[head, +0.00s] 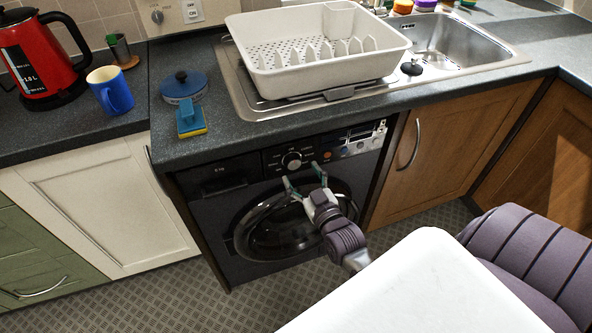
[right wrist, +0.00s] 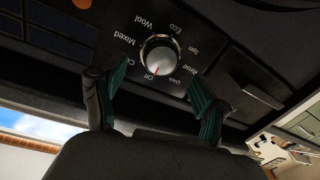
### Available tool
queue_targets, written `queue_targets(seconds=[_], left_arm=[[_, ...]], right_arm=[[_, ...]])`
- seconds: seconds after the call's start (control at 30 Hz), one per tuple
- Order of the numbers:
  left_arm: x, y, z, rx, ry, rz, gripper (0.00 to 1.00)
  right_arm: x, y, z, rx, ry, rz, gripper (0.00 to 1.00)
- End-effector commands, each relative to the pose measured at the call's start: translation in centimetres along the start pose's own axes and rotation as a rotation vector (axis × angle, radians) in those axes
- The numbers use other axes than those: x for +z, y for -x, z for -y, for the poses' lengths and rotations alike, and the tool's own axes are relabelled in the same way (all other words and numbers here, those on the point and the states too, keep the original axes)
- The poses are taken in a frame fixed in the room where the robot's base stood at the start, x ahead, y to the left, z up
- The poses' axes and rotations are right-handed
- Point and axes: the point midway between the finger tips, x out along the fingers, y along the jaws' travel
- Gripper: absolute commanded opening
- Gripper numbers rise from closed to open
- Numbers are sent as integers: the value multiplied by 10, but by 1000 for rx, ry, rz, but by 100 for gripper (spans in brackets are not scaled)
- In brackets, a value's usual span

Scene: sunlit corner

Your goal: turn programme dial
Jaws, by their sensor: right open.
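The programme dial (head: 291,161) is a round silver knob in a dark ring on the black washing machine's front panel. In the right wrist view the dial (right wrist: 160,55) appears upside down, with words such as Wool, Mixed, Eco, Spin and Off around it. A small red mark on its edge points toward Off. My right gripper (head: 302,173) is open just in front of and below the dial. In the right wrist view its green-padded fingers (right wrist: 159,80) spread on either side, apart from the knob and empty. My left gripper is not in view.
The round door (head: 268,232) of the washing machine lies below the panel. Small buttons sit right of the dial.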

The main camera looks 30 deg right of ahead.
Motion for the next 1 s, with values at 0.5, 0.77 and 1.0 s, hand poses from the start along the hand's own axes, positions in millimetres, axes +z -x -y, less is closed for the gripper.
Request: queue_targets(seconds=[0.5,0.77,1.0], left_arm=[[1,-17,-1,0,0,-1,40],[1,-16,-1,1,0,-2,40],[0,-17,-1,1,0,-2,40]], right_arm=[[0,-39,0,0,-1,1,74],[0,-38,0,0,-1,0,50],[0,-38,0,0,-1,0,13]])
